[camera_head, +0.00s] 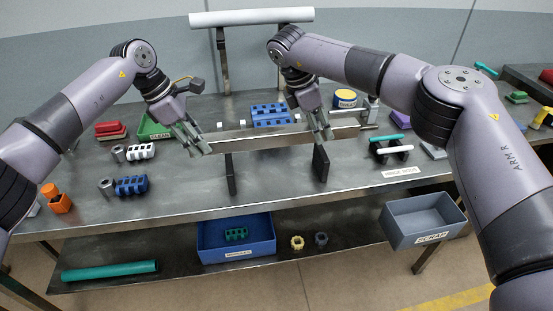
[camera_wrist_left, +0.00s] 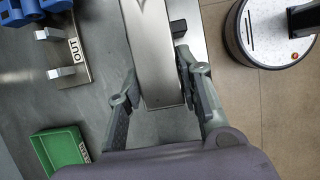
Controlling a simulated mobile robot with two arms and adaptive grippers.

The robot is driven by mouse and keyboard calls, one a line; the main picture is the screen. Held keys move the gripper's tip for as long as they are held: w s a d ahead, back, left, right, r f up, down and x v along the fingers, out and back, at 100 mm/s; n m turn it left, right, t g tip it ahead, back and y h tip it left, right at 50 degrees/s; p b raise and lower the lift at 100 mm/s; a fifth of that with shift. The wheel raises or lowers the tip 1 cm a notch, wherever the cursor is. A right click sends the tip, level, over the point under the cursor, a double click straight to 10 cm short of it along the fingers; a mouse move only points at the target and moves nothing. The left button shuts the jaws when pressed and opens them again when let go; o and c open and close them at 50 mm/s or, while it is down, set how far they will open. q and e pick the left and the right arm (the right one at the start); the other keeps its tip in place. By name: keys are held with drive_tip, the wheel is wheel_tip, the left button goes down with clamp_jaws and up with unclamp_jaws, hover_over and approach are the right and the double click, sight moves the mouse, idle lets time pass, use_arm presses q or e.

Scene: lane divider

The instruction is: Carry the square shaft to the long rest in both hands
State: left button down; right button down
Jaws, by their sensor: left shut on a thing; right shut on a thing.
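The square shaft (camera_head: 262,142) is a long pale metal bar, roughly level across the middle of the bench in the head view. My left gripper (camera_head: 203,146) is shut on it near its left end. My right gripper (camera_head: 324,133) is shut on it toward the right. The shaft (camera_wrist_left: 156,50) runs between the left gripper's fingers (camera_wrist_left: 158,88) in the left wrist view, its near end just past the fingertips. Two dark upright plates, a left one (camera_head: 231,178) and a right one (camera_head: 320,163), look like the long rest, below the shaft. I cannot tell whether the shaft touches them.
A white tube (camera_head: 250,18) lies on tall posts behind. A blue block (camera_head: 271,115) sits behind the shaft; a green bin (camera_head: 153,126) and several blocks stand left. A pegged rack (camera_head: 390,152) stands right. A grey scrap bin (camera_head: 422,222) hangs at the front right.

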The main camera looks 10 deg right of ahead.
use_arm(q)
drive_tip(key=shift+f, duration=0.1)
